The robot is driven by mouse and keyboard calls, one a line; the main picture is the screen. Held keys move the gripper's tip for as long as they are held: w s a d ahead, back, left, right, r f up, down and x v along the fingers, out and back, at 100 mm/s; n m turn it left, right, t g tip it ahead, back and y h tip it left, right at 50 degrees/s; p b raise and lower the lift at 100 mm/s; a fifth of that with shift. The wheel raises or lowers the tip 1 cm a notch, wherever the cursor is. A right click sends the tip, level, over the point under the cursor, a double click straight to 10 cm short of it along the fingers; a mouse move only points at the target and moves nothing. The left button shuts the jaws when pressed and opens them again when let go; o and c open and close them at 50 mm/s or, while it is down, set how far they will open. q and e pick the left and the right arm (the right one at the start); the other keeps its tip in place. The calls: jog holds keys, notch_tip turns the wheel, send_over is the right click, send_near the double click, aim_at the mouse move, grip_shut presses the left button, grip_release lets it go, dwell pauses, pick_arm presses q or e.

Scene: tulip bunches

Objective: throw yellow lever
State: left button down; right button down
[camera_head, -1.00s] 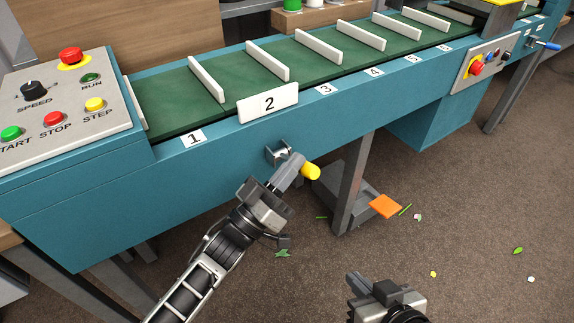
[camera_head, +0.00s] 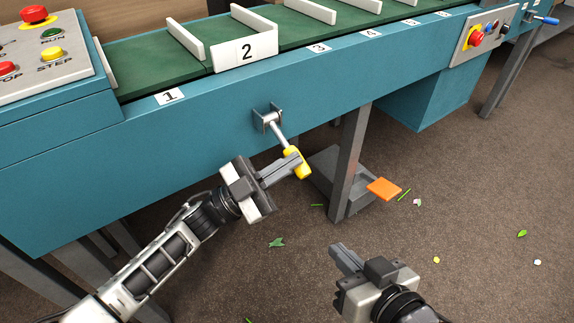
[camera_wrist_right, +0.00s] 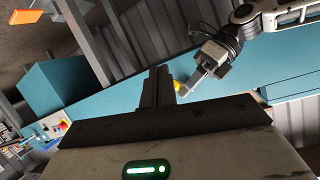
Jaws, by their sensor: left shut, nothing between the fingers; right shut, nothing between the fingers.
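The lever is a metal rod with a yellow handle (camera_head: 303,172), pivoted on a bracket (camera_head: 264,119) on the teal conveyor's front. It slants down to the right. My left gripper (camera_head: 295,160) is shut and empty; its fingertips overlap the handle, against its left side, and partly hide it. I cannot tell how firmly they touch. In the right wrist view, the yellow handle (camera_wrist_right: 178,86) shows beside my left gripper (camera_wrist_right: 186,92). My right gripper (camera_head: 341,254) is shut and empty, low over the floor; its fingers also show in its wrist view (camera_wrist_right: 157,86).
A white plate marked 2 (camera_head: 247,52) stands at the belt's edge above the lever. A control panel (camera_head: 50,75) is at upper left. A grey leg (camera_head: 350,150) and a pedal with an orange pad (camera_head: 384,189) are right of the lever. Open floor lies in front.

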pick_arm(q)
jog(key=shift+w+a+f+m+g+b, duration=0.15)
jog(key=shift+f+m+g+b, duration=0.3)
jog(key=shift+m, duration=0.45)
pick_arm(e)
jog(key=shift+a+r+y, duration=0.1)
jog(key=shift+r+y, duration=0.2)
jog(key=shift+r, duration=0.15)
